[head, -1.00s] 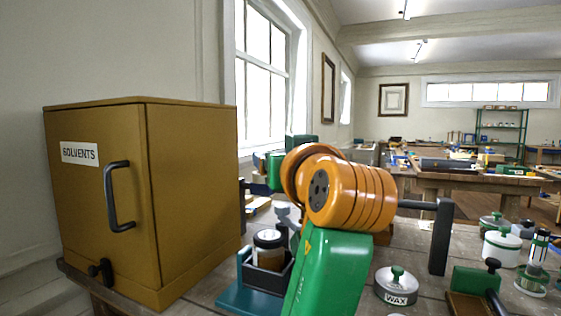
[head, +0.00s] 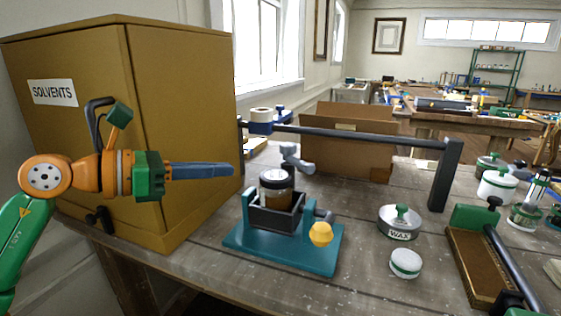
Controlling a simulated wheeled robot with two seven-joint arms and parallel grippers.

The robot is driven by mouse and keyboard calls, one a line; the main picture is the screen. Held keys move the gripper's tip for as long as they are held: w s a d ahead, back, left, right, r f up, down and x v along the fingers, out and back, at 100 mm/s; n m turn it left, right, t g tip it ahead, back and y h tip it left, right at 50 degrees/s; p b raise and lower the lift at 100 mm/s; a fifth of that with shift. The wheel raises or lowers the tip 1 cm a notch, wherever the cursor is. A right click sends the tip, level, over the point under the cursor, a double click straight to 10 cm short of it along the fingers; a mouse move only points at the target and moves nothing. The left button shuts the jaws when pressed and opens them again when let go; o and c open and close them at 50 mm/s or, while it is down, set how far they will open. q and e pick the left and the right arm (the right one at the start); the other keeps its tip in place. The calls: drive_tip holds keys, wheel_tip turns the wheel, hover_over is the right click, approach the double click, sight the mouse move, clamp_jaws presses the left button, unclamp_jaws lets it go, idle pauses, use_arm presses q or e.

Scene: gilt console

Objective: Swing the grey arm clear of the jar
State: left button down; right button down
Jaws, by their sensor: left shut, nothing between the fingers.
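The jar (head: 276,187), with a dark lid and a pale label, stands upright in a dark open-topped holder (head: 276,218) on a teal base (head: 262,250). A short light-grey arm (head: 299,161) shows just above and behind the jar's lid; I cannot tell whether it touches the lid. A yellow knob (head: 320,233) on a grey stub sits at the holder's right side. My left gripper (head: 231,170) is shut and empty, its blue-grey fingers pointing right, in front of the cabinet and left of the jar, apart from it. My right gripper is not in view.
The ochre SOLVENTS cabinet (head: 183,120) stands at left. A cardboard box (head: 352,150) and a dark rail (head: 380,138) lie behind the jar. A WAX tin (head: 399,222) and a white-lidded tin (head: 405,263) stand to the right. The bench front is clear.

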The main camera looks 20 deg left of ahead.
sight(297, 165)
use_arm(q)
drive_tip(key=p+x, duration=0.1)
drive_tip(key=x, duration=0.3)
drive_tip(key=p+x, duration=0.2)
drive_tip(key=x, duration=0.2)
drive_tip(key=p+x, duration=0.2)
drive_tip(key=x, duration=0.2)
drive_tip(key=shift+w+d+r, duration=0.25)
drive_tip(key=shift+w+d, duration=0.05)
drive_tip(key=shift+d, duration=0.05)
drive_tip(key=shift+w+d+f+p, duration=0.25)
drive_tip(key=shift+w+p, duration=0.05)
drive_tip(key=shift+a, duration=0.15)
